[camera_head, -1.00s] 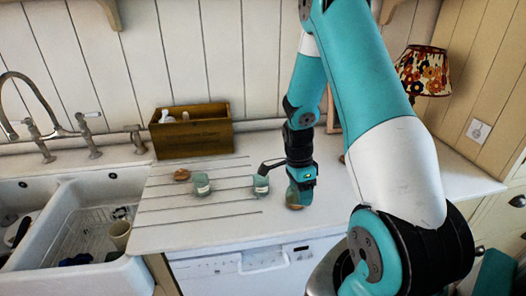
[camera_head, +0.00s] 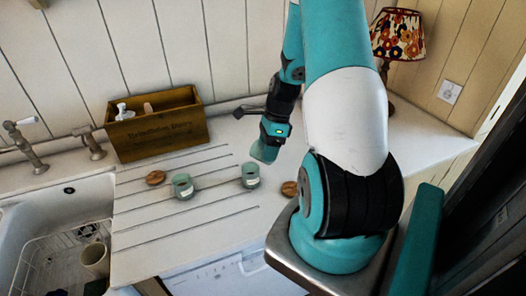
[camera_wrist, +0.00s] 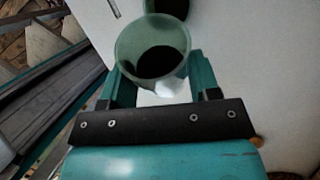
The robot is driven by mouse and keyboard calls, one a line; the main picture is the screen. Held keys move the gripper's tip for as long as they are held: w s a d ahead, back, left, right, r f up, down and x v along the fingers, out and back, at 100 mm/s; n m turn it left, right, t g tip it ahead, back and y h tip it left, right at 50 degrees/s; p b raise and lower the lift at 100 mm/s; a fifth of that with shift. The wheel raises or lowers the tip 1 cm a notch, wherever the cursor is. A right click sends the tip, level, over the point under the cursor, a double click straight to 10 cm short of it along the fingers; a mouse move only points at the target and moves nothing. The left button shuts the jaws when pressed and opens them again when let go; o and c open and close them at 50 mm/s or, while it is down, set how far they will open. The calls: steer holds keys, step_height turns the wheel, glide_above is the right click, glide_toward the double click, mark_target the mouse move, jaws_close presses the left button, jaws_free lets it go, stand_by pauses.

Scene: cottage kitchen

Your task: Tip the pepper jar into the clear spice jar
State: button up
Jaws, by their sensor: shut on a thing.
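Two small pale-green glass jars stand open on the white counter. The right one, taken as the pepper jar (camera_head: 250,176), is held by my gripper (camera_head: 256,160) and looks upright. In the wrist view this jar (camera_wrist: 128,60) sits between the fingers, with a dark inside and a white patch low on its side. The left one, taken as the clear spice jar (camera_head: 183,187), stands apart to its left. It is cut off at the top of the wrist view (camera_wrist: 168,6), also dark inside. I cannot tell whether the held jar touches the counter.
A round brown lid (camera_head: 155,177) lies left of the jars, another (camera_head: 289,188) to their right. A wooden box (camera_head: 158,138) with bottles stands behind. The sink (camera_head: 60,215) is at left. A lamp (camera_head: 396,38) stands at the back right. The counter front is clear.

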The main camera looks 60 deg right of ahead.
step_height(320, 180, down, 2)
steer(key=t+y+b, duration=0.3)
steer(key=b, duration=0.1)
steer(key=shift+d+f+b, duration=0.1)
steer(key=shift+b, duration=0.25)
steer(key=t+y+b, duration=0.2)
steer(key=b, duration=0.1)
steer(key=shift+w+a+f+n+t+y, duration=0.1)
steer(key=shift+a+f+n+t+y, duration=0.1)
steer(key=shift+n+t+y, duration=0.15)
steer(key=shift+r+t, duration=0.25)
steer(key=shift+r, duration=0.2)
steer(key=shift+r+p, duration=0.2)
steer(key=shift+p, duration=0.25)
steer(key=shift+f, duration=0.15)
step_height(320, 180, up, 4)
steer(key=p, duration=0.5)
steer(key=shift+p, duration=0.3)
